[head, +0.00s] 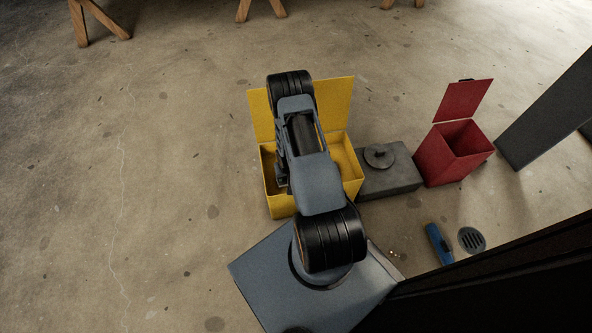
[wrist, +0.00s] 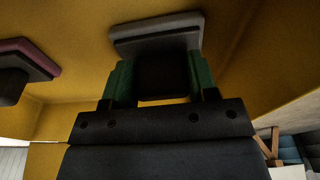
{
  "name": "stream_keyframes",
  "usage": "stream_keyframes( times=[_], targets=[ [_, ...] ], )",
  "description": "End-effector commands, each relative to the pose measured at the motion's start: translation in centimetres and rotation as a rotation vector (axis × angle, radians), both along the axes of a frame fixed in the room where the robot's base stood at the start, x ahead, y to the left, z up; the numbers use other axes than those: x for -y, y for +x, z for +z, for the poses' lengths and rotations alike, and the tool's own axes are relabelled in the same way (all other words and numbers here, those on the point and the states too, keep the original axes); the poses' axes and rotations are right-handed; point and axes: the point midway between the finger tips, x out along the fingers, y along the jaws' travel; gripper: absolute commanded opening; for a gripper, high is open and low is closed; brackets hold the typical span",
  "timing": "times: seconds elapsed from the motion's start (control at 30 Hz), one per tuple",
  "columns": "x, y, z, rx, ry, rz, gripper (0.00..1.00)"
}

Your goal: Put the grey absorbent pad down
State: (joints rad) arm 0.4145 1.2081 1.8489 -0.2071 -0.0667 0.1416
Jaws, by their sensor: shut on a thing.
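The grey absorbent pad (wrist: 155,32) is a grey slab with a dark block on its near side, at the top middle of the wrist view. My gripper (wrist: 161,76) is shut on that dark block, with a green finger on each side. Yellow walls surround the pad, and I cannot tell whether it touches them or the floor of the box. In the head view my arm reaches over an open yellow box (head: 284,205) with its lid up. My arm hides the gripper and pad there.
A maroon pad with a dark block (wrist: 30,62) is at the left of the wrist view. A dark grey slab with a round knob (head: 395,182) stands right of the yellow box. Beyond it is an open red bin (head: 437,160). A blue object (head: 438,244) lies near a floor drain (head: 471,240). The left floor is clear.

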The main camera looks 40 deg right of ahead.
Motion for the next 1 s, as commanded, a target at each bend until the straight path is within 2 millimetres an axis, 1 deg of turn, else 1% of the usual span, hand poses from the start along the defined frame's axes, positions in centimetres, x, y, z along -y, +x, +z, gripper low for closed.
stream_keyframes(
  times=[0.2, 0.23, 0.5, 0.77, 0.87, 1.0],
  targets=[
    [0.0, 0.0, -0.4, 0.0, -0.001, -0.001, 0.27],
    [0.0, 0.0, -0.4, 0.0, -0.001, -0.001, 0.54],
    [0.1, 0.0, -0.3, 0.0, -0.001, -0.002, 0.78],
    [0.0, 0.0, -0.1, 0.0, 0.0, -0.001, 0.78],
    [0.0, 0.0, 0.9, 0.001, 0.0, -0.001, 0.78],
    [-0.1, -0.4, 3.4, 0.001, -0.002, 0.001, 0.78]
  ],
)
